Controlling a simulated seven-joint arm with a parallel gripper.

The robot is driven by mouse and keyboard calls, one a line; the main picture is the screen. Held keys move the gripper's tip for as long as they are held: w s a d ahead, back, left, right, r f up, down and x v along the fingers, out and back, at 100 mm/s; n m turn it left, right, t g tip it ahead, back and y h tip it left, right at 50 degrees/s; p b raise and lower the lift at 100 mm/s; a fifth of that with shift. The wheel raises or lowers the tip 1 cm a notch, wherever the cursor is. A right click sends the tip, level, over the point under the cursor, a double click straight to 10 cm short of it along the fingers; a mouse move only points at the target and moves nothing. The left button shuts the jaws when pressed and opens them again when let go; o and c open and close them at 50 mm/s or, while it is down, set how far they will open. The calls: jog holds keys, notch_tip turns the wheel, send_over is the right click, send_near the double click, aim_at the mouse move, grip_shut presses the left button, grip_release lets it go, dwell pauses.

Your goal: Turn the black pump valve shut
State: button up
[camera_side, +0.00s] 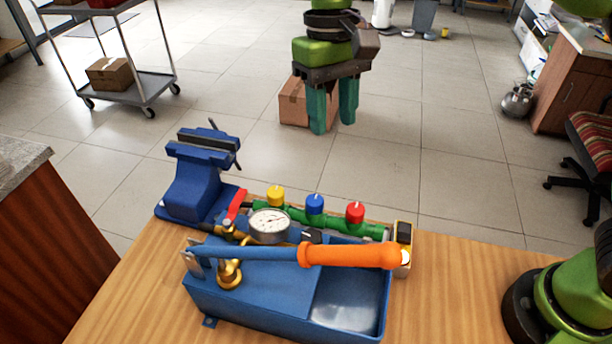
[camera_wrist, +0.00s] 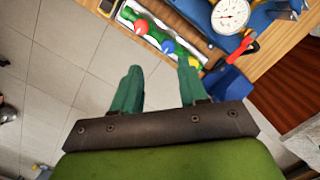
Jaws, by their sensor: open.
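The black pump valve (camera_side: 312,236) is a small dark knob on the blue test pump (camera_side: 245,288), just right of the pressure gauge (camera_side: 269,225) and behind the pump's lever with its orange grip (camera_side: 350,254). My gripper (camera_side: 333,126) hangs in the air above and beyond the bench's far edge, well apart from the valve. Its two green fingers are spread with nothing between them, also in the wrist view (camera_wrist: 160,65). The wrist view shows the gauge (camera_wrist: 230,14) at the top; I cannot make out the black valve there.
A green manifold with yellow (camera_side: 275,194), blue (camera_side: 315,203) and red (camera_side: 355,211) knobs lies behind the pump. A red lever (camera_side: 236,205) and blue vise (camera_side: 200,175) stand left. A yellow-and-black device (camera_side: 403,245) is right. Bare bench (camera_side: 460,285) lies right of the pump.

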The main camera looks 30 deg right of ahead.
aim_at(312, 236)
jog(key=s+a+r+m+g, duration=0.2)
jog(key=a+r+g, duration=0.15)
jog(key=a, duration=0.45)
jog(key=shift+t+y, duration=0.3)
jog(key=shift+t, duration=0.05)
jog(key=x, duration=1.6)
jog(key=shift+s+d, duration=0.2)
jog(key=shift+s, duration=0.1)
jog(key=c, duration=0.7)
jog(key=shift+c, duration=0.2)
